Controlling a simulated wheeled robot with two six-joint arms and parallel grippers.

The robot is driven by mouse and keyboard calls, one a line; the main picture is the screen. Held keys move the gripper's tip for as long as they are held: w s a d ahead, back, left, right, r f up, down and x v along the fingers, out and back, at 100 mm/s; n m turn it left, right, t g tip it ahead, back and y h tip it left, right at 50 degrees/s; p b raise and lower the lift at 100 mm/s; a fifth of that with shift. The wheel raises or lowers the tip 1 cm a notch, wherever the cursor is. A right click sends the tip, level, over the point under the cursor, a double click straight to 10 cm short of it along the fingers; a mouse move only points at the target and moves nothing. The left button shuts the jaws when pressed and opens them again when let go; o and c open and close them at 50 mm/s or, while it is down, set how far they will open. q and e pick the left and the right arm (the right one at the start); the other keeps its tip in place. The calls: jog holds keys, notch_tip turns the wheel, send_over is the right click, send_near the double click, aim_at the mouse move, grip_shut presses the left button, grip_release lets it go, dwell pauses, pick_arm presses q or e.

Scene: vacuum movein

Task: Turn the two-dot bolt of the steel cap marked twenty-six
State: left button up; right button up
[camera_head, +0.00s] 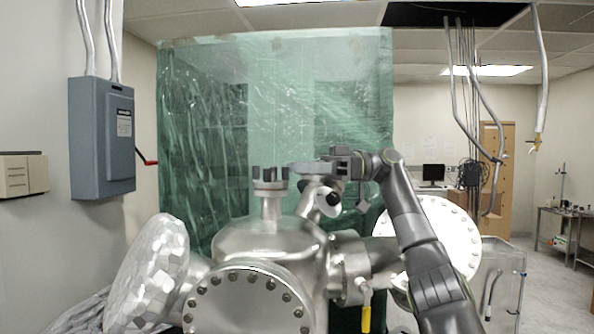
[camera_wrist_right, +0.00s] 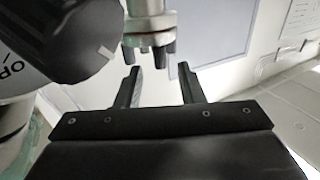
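A steel cap (camera_head: 270,183) with dark upright bolts sits on a narrow neck on top of the steel chamber. In the right wrist view the cap (camera_wrist_right: 150,40) shows upside down, its bolts pointing down the picture. No number or dots can be read on it. My right gripper (camera_head: 311,167) reaches in from the right at about bolt height, just right of the cap. In the right wrist view the gripper (camera_wrist_right: 158,70) is open and empty, fingers apart. The cap's bolts appear between and just beyond the fingertips. My left gripper is out of view.
A black knob (camera_wrist_right: 72,38) lettered "OP" is close to my right gripper; a round black knob (camera_head: 332,197) shows below it in the head view. The steel chamber (camera_head: 262,243) has bolted flanges. A green plastic curtain (camera_head: 205,120) hangs behind.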

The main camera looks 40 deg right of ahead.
jog(key=shift+v, duration=3)
